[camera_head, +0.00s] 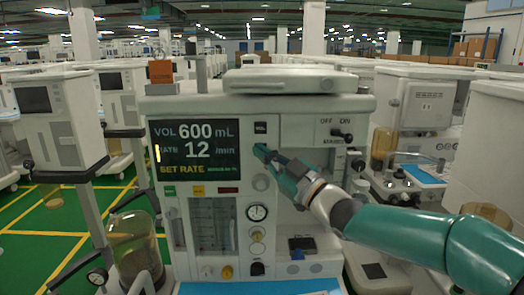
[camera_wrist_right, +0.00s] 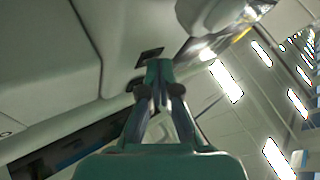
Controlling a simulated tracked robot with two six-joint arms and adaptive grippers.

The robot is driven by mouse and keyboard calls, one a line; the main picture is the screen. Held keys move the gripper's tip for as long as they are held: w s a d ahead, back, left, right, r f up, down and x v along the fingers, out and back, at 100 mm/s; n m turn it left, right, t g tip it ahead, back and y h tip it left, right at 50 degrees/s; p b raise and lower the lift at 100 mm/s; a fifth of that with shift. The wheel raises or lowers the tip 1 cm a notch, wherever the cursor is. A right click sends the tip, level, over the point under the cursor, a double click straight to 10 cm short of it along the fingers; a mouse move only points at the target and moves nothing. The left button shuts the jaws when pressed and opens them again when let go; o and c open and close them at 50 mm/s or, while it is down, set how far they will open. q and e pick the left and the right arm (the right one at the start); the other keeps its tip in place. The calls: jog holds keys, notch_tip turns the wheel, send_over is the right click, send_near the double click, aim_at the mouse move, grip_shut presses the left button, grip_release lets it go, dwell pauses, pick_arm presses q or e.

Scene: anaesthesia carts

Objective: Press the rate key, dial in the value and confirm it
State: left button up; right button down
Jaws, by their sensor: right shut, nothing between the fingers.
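The cart's dark screen (camera_head: 195,152) reads VOL 600 mL, RATE 12 /min and SET RATE in yellow, with a yellow mark beside the rate line. Right of it on the white panel is a black key (camera_head: 260,127). My right gripper (camera_head: 260,150) is shut and empty, its tips at the panel just below that key. They cover the spot there, and I cannot tell whether they touch. A pale round knob (camera_head: 260,183) sits below the tips. In the right wrist view the shut fingers (camera_wrist_right: 158,68) point at the panel, near a black key (camera_wrist_right: 150,54). My left gripper is out of view.
A gauge (camera_head: 257,212) and flow tubes (camera_head: 212,225) lie lower on the panel. An OFF/ON switch (camera_head: 342,134) is to the right. A glass canister (camera_head: 135,245) stands at the lower left. Other carts crowd both sides.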

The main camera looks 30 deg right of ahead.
jog(key=shift+s, duration=0.1)
jog(key=shift+s+a+f+b, duration=0.2)
jog(key=shift+s+b, duration=0.1)
jog(key=shift+b, duration=0.2)
jog(key=shift+s+a+r, duration=0.15)
jog(key=shift+s+a, duration=0.05)
jog(key=shift+s, duration=0.15)
jog(key=shift+s+a+b, duration=0.35)
jog(key=shift+s+b, duration=0.2)
jog(key=shift+s, duration=0.2)
jog(key=shift+s+a+b, duration=0.35)
jog(key=shift+s+b, duration=0.15)
jog(key=shift+s, duration=0.25)
jog(key=shift+s+a+b, duration=0.35)
jog(key=shift+s+b, duration=0.2)
jog(key=shift+s, duration=0.2)
